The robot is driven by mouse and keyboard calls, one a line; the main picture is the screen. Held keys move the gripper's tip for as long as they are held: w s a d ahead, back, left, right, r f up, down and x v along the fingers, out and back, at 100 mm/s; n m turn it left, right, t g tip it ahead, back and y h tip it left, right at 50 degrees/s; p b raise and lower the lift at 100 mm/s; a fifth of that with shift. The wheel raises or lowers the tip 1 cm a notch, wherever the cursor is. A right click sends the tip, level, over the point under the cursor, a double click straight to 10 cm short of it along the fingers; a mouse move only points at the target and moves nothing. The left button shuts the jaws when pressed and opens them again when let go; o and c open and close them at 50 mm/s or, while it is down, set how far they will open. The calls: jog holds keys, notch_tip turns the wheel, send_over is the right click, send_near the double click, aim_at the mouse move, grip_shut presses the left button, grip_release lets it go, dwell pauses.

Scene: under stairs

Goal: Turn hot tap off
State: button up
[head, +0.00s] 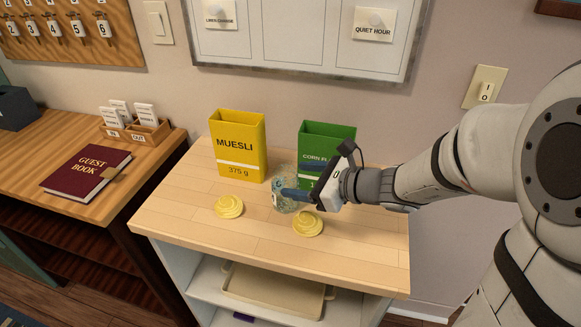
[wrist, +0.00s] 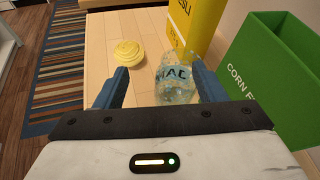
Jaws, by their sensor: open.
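No tap shows in either view. My gripper (head: 280,192) is open above the light wooden cabinet top (head: 172,217). In the wrist view its two blue fingers (wrist: 158,80) are spread apart. A clear container (wrist: 177,88) with dark letters reading "MAC" shows between and beyond the fingers, nearer the right one; I cannot tell whether they touch. In the head view the container (head: 287,206) is partly hidden by my gripper. Two yellow coiled rounds lie on the top, one at left (head: 228,207) and one at right (head: 308,224).
A yellow muesli box (head: 238,145) and a green corn flakes box (head: 325,135) stand behind. Below is a shelf with a beige tray (head: 270,292). A guest book (head: 88,172) lies on the left desk. A wall switch (head: 485,87) is at right.

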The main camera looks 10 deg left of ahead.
aim_at(278, 171)
jog(key=w+a+f+m, duration=0.1)
jog(key=w+a, duration=0.1)
jog(key=w+a+f+m+t, duration=0.1)
jog(key=w+a+f, duration=0.2)
jog(key=w+a, duration=0.1)
jog(key=shift+w+f+m+t, duration=0.15)
jog(key=shift+w+m+t, duration=0.15)
jog(key=shift+m, duration=0.1)
jog(key=c, duration=1.3)
